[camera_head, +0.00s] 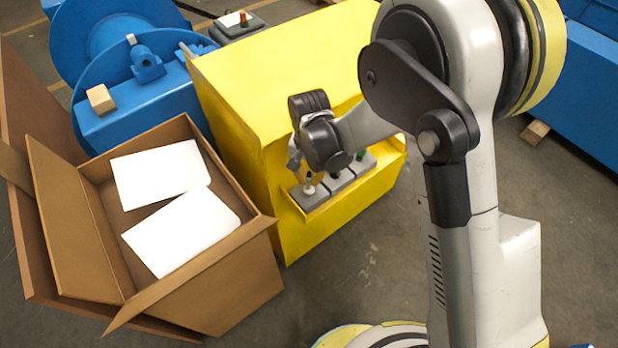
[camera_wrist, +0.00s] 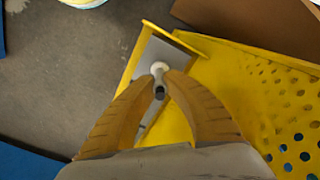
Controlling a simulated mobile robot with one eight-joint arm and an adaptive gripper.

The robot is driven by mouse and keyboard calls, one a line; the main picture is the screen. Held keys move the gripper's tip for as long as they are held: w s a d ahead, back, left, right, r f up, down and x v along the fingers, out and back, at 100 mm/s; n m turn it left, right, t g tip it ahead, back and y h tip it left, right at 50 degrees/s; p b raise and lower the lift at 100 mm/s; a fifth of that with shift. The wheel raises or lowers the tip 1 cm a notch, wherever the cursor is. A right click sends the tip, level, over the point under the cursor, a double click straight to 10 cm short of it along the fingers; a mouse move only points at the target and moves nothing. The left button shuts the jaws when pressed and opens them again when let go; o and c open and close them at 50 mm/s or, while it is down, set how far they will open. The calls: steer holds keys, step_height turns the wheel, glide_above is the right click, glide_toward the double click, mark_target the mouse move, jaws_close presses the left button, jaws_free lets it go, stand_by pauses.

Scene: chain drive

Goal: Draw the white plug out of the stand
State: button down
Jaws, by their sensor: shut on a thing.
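The white plug (camera_head: 309,188) stands upright in the grey stand (camera_head: 312,201), at the left end of a row of grey blocks on the yellow ledge. It has a dark stem on top. In the wrist view the white plug (camera_wrist: 160,67) sits between the tips of my tan gripper fingers (camera_wrist: 162,76), its dark stem pointing toward the camera. My gripper is shut on it. The grey stand (camera_wrist: 158,48) lies beyond the fingertips. In the head view my gripper (camera_head: 294,161) is partly hidden by my dark wrist.
A green-topped plug (camera_head: 360,155) is on the block at the right. The yellow cabinet (camera_head: 240,130) rises behind the ledge. An open cardboard box (camera_head: 215,290) with white sheets stands at left. Blue machinery (camera_head: 150,115) is behind it. Concrete floor in front is clear.

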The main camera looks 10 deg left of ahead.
steer(key=shift+r+p, duration=2.1)
steer(key=shift+r, duration=1.7)
